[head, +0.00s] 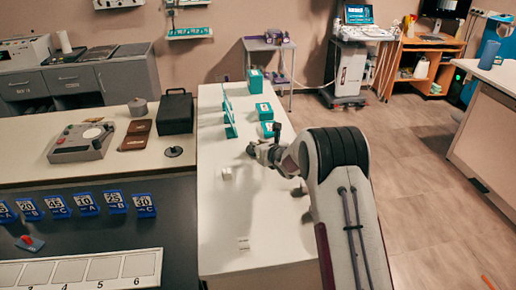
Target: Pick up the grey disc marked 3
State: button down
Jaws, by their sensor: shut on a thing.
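My gripper (255,151) is over the white table, at the end of my arm reaching in from the right. It is shut on a small dark grey thing (250,150) at its tips. The thing is too small to tell whether it is a disc, and I can read no mark on it. My arm and the fingers hide part of that area. I can make out no disc marked 3 elsewhere.
The white table (222,215) bears green-and-white boxes (262,111), a green upright panel (229,118) and small white blocks (227,174). On the left are a grey device (82,143), a black case (175,113), blue number signs (87,204) and a numbered strip (85,270). The table's near part is mostly clear.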

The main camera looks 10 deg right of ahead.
notch_tip(320, 180, up, 9)
dwell(0.5)
